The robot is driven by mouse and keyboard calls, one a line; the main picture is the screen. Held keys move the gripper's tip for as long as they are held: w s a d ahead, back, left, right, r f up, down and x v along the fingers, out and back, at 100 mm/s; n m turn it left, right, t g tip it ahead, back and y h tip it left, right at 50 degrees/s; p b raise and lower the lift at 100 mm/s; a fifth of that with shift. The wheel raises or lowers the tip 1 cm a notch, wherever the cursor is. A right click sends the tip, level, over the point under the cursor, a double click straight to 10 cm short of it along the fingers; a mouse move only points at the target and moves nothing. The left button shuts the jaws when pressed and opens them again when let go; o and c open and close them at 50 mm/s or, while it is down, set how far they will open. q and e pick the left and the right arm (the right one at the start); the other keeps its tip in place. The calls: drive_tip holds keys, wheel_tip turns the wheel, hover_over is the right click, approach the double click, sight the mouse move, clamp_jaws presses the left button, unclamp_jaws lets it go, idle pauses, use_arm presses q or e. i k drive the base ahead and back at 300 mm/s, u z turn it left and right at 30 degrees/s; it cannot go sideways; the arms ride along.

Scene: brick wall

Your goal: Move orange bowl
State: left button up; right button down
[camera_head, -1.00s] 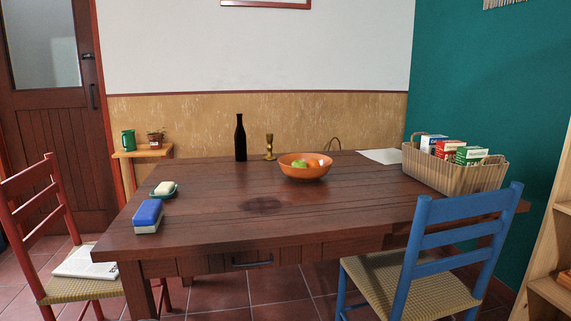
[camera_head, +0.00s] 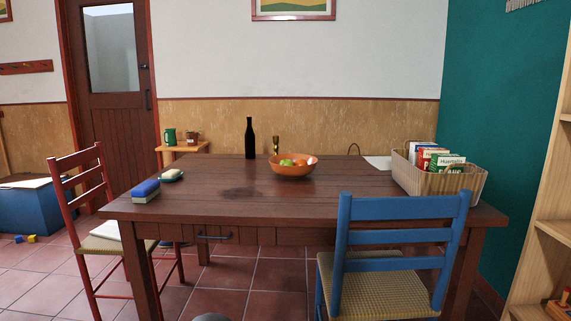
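The orange bowl (camera_head: 293,170) stands upright on the far half of the dark wooden table (camera_head: 300,200). It holds green and orange-red fruit (camera_head: 293,162). Neither of my grippers shows in the head view.
A dark bottle (camera_head: 250,138) and a brass candlestick (camera_head: 276,145) stand left of the bowl. A basket of boxes (camera_head: 440,182) is at the table's right end. A blue chair (camera_head: 395,260) and a red chair (camera_head: 90,220) flank the table.

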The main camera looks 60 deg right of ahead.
sight(288, 172)
drive_tip(key=z, duration=0.3)
drive_tip(key=k, duration=0.25)
drive_tip(key=z, duration=0.7)
drive_tip(key=i, duration=0.85)
drive_tip(key=z, duration=0.2)
